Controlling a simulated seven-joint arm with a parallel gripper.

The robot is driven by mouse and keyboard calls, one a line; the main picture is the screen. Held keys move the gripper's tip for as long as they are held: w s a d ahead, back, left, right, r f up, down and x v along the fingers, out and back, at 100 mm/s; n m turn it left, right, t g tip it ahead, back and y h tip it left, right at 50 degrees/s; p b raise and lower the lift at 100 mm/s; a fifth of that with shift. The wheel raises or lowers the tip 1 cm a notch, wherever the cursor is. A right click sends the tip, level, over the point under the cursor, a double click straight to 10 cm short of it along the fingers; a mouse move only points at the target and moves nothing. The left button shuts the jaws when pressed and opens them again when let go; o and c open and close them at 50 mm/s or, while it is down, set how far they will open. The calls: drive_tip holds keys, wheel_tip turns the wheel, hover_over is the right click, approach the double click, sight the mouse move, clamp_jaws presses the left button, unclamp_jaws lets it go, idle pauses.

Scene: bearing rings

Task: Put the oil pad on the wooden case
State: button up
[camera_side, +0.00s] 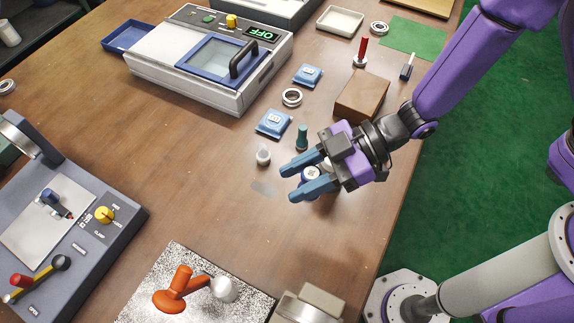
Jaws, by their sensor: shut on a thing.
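My gripper (309,182) is over the table, its two blue fingers pointing left. It is shut on a small round piece (311,174) with a pale top and a dark cross-like mark. This seems to be the oil pad, but the fingers hide part of it. I cannot tell whether it touches the table. The wooden case (361,97) is a plain brown box behind and to the right of my gripper, near the table's right edge. Its top looks bare.
A green-capped bottle (302,137) and a small white bottle (263,156) stand close to my gripper. Blue square containers (274,122) and a bearing ring (292,97) lie left of the case. A red-handled tool (361,52) stands behind it.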

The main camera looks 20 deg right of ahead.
drive_tip(key=shift+s+d+r, duration=0.1)
drive_tip(key=shift+d, duration=0.1)
drive_tip(key=shift+w+d, duration=0.1)
drive_tip(key=shift+w, duration=0.1)
drive_tip(key=w+d+m+t+h, duration=0.1)
drive_tip(key=w+d+m+t, duration=0.2)
drive_tip(key=w+d, duration=0.35)
drive_tip(key=w+d+m+t, duration=0.2)
drive_tip(key=w+d, duration=0.1)
drive_tip(key=w, duration=0.7)
drive_tip(key=m+t+h, duration=0.3)
drive_tip(key=m+t, duration=0.2)
hover_over(358, 88)
drive_tip(key=shift+f, duration=3.85)
drive_tip(key=shift+f, duration=0.1)
drive_tip(key=o, duration=1.1)
